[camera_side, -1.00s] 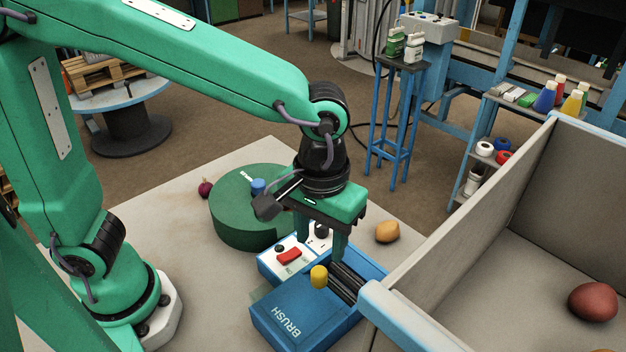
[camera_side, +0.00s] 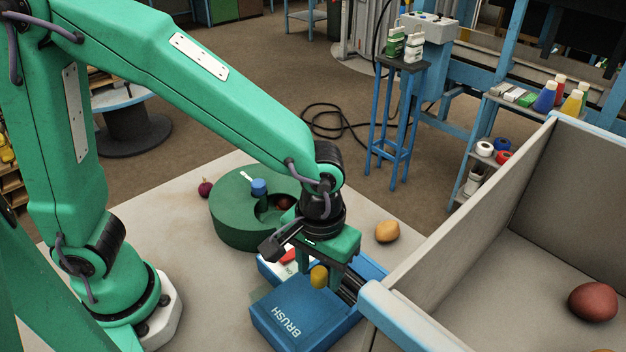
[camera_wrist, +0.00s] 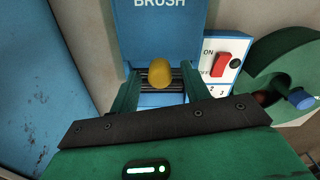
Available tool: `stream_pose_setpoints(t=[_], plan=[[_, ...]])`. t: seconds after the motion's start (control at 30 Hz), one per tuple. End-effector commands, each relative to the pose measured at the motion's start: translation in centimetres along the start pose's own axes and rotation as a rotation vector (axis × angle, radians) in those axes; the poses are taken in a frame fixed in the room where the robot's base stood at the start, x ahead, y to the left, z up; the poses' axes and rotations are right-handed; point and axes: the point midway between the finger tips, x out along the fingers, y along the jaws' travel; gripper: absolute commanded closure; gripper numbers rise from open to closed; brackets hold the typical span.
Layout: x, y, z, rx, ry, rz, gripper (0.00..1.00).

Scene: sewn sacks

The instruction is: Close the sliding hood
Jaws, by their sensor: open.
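The sliding hood (camera_side: 290,310) is blue, marked BRUSH, with a yellow knob (camera_side: 319,281) at its edge. It lies toward the front of its blue base, leaving dark ribbed rollers (camera_side: 349,290) exposed behind the knob. The hood (camera_wrist: 160,35) is at the top of the wrist view, with the knob (camera_wrist: 160,73) between my fingers. My gripper (camera_side: 320,273) is open, pointing down, with its fingers on either side of the knob. Gaps show beside the knob in the wrist view. My gripper partly hides the rollers in the side view.
A white panel with a red switch (camera_wrist: 222,65) adjoins the base. A round green container (camera_side: 235,225) with a blue knob (camera_side: 259,187) stands behind. A potato (camera_side: 387,231) and an onion (camera_side: 205,188) lie on the table. A walled grey bin (camera_side: 440,250) stands close at right.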

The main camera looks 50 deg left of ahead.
Motion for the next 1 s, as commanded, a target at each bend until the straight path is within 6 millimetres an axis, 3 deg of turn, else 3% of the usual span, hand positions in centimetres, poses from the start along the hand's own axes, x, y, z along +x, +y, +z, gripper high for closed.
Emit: stream_pose_setpoints(t=[0.17, 0.4, 0.73, 1.0], plan=[[0.0, 0.0, 0.0, 0.000, 0.000, 0.000, 0.53], [0.0, 0.0, 0.0, 0.000, 0.000, 0.000, 0.99], [0.0, 0.2, -0.9, -0.002, 0.000, 0.000, 1.00], [0.0, 1.2, -5.0, -0.003, 0.001, 0.001, 1.00]])
